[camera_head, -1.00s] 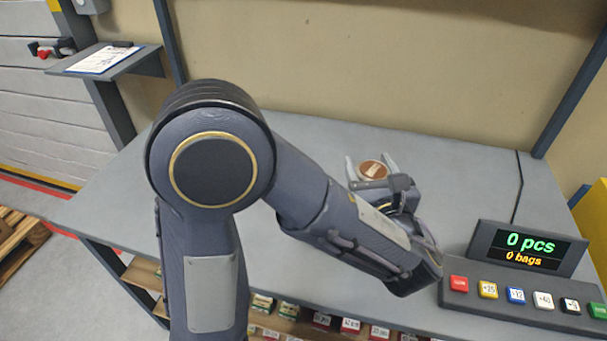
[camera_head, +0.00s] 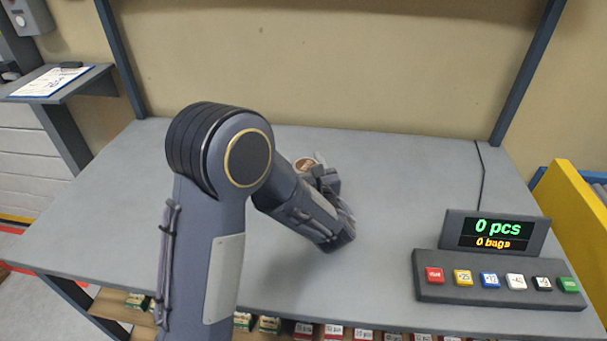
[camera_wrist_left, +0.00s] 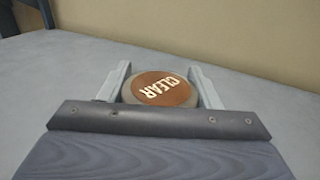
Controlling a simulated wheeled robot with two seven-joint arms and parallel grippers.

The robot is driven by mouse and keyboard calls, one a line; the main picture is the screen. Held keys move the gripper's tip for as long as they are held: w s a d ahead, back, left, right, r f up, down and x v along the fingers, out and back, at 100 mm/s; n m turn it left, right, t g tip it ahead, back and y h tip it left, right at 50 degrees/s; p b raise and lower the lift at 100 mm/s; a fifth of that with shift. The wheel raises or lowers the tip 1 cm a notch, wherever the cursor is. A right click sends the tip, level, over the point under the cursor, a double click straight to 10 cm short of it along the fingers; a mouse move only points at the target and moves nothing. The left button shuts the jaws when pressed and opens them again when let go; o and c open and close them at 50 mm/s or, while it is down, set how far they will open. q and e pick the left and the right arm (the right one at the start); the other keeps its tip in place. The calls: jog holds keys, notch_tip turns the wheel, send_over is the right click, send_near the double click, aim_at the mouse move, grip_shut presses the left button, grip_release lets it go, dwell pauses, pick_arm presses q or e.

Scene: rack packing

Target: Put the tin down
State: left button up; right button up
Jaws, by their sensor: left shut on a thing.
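The tin (camera_wrist_left: 160,90) is round, with a brown top lettered "CLEAR" and a grey rim, in the left wrist view. My left gripper (camera_wrist_left: 162,88) is shut on it, one finger on each side. In the head view the tin (camera_head: 306,164) shows only in part past my left gripper (camera_head: 314,168), over the far middle of the grey table (camera_head: 400,190). My left arm and hand hide the rest. I cannot tell whether the tin's base touches the table. My right gripper is not in view.
A counter display reading "0 pcs, 0 bags" (camera_head: 495,233) with a row of coloured buttons stands at the table's right front. Boxes sit on a shelf below the front edge. A wall closes the back. The table is clear around the hand.

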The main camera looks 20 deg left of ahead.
pick_arm(q)
jog(key=shift+w+a+f, duration=0.1)
jog(key=shift+a+f, duration=0.05)
jog(key=shift+f, duration=1.5)
jog(key=shift+f, duration=0.1)
jog(key=shift+f+b, duration=0.15)
jog(key=shift+b, duration=0.3)
jog(key=o, duration=1.1)
